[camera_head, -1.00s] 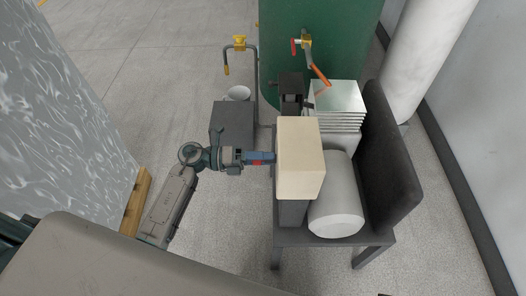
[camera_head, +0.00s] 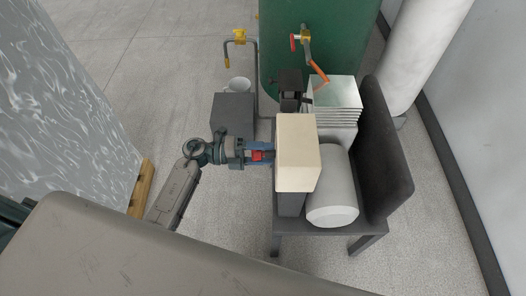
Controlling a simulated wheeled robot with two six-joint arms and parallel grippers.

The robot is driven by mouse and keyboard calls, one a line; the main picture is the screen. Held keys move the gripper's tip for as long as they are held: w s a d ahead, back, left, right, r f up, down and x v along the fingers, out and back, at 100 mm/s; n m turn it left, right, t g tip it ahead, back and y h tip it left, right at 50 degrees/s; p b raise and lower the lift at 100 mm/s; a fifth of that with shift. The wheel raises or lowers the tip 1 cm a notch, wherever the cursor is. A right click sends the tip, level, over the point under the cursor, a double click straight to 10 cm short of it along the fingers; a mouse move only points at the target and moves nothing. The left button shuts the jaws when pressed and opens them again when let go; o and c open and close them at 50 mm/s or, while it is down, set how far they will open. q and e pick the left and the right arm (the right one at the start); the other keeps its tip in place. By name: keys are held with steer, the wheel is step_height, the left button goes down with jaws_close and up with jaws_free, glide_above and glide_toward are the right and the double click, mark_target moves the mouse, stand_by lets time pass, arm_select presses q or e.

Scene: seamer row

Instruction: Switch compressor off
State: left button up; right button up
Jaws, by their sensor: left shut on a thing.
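My left gripper (camera_head: 262,155) reaches in from the left. Its blue fingers are shut on a small red part (camera_head: 258,155), just left of a beige box (camera_head: 298,152). The box hides what lies behind the fingertips, and I cannot tell what the red part belongs to. A large green tank (camera_head: 325,40), possibly the compressor's, stands at the back. A black box-shaped fitting (camera_head: 290,80) is in front of it. No clearly marked switch shows. My right gripper is not in view.
A dark chair (camera_head: 388,150) holds a white cylinder (camera_head: 333,190) and stacked metal sheets (camera_head: 335,98). A grey block (camera_head: 233,114) with a white cup (camera_head: 238,85) stands left. Valves with a yellow handle (camera_head: 239,37) and an orange lever (camera_head: 318,70) rise behind. Open floor lies left.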

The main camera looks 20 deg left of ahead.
arm_select(q)
steer(key=o, duration=1)
steer(key=shift+a, duration=0.2)
steer(key=shift+b+v, duration=1.2)
steer(key=shift+v, duration=4)
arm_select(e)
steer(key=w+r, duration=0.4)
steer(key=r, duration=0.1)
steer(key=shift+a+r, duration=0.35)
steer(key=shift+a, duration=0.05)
